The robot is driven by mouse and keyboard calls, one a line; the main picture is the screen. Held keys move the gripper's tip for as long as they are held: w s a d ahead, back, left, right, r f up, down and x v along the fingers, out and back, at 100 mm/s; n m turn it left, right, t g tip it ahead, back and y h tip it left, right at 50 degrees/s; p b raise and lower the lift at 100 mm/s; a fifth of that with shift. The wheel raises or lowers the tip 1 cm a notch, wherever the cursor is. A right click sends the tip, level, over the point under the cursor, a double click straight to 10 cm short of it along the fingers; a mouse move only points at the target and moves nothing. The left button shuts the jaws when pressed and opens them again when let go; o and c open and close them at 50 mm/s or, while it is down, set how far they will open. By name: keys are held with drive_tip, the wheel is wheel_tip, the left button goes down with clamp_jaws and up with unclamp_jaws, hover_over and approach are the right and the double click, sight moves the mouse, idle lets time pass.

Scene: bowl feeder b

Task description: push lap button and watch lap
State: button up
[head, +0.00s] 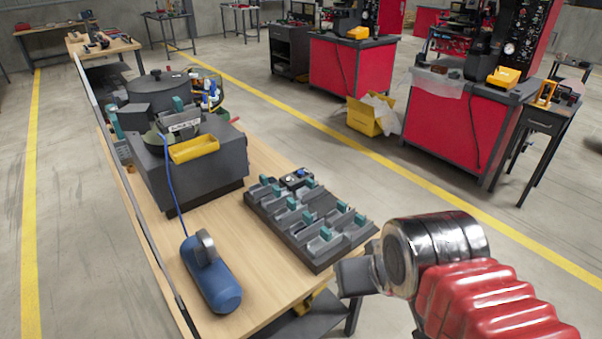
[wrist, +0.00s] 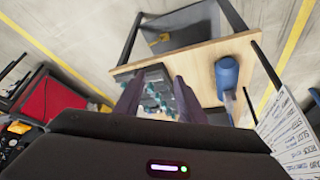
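A small dark box with a pale button and a blue button (head: 298,177) sits at the far edge of the dark tray on the wooden table. I cannot read any label on it, and I cannot tell which button is the lap one. My gripper (head: 357,277) is at the lower right in the head view, off the table's right edge and apart from the box. In the wrist view my gripper's two dark fingers (wrist: 158,97) stand apart with nothing between them. The small box cannot be made out clearly in the wrist view.
The dark tray (head: 330,261) holds several grey and teal parts on the wooden table (head: 262,263). A grey bowl feeder machine (head: 222,172) with a yellow bin stands behind left. A blue cylinder (head: 212,284) lies near the front. Red workbenches (head: 352,70) stand beyond the floor line.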

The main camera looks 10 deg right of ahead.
clamp_jaws()
idle(1.0)
